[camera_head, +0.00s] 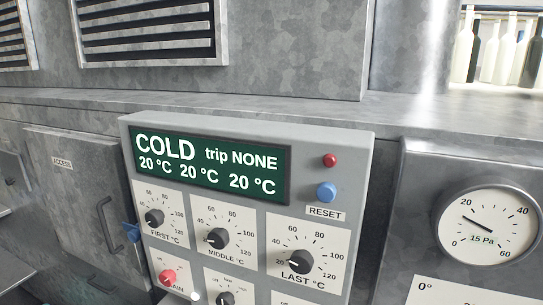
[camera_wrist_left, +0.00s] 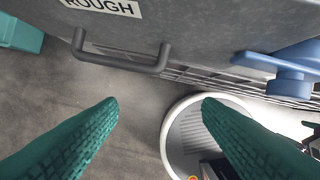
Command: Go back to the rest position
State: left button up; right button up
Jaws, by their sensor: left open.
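My left gripper (camera_wrist_left: 159,102) shows in the left wrist view as two green ridged fingers, spread wide apart with nothing between them. Ahead of the fingertips is a grey panel marked ROUGH (camera_wrist_left: 103,6) with a dark bar handle (camera_wrist_left: 122,62). The fingers appear clear of the handle. I cannot make out either gripper clearly in the head view. My right gripper is in neither view.
A control box (camera_head: 352,160) reads COLD, trip NONE, with several knobs and a blue reset button (camera_head: 325,192). A pressure gauge (camera_head: 488,226) is at right. Blue valve-like parts (camera_wrist_left: 290,82) lie right of my fingers. Bottles (camera_head: 500,55) stand behind a window.

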pick_arm(q)
notch_tip(320, 180, down, 13)
jog(key=s, duration=0.2)
jog(key=s+a+f+g, duration=0.2)
jog(key=s+a+f, duration=0.1)
jog(key=s+f, duration=1.4)
jog(key=shift+s+f, duration=0.25)
jog(key=shift+f, duration=0.2)
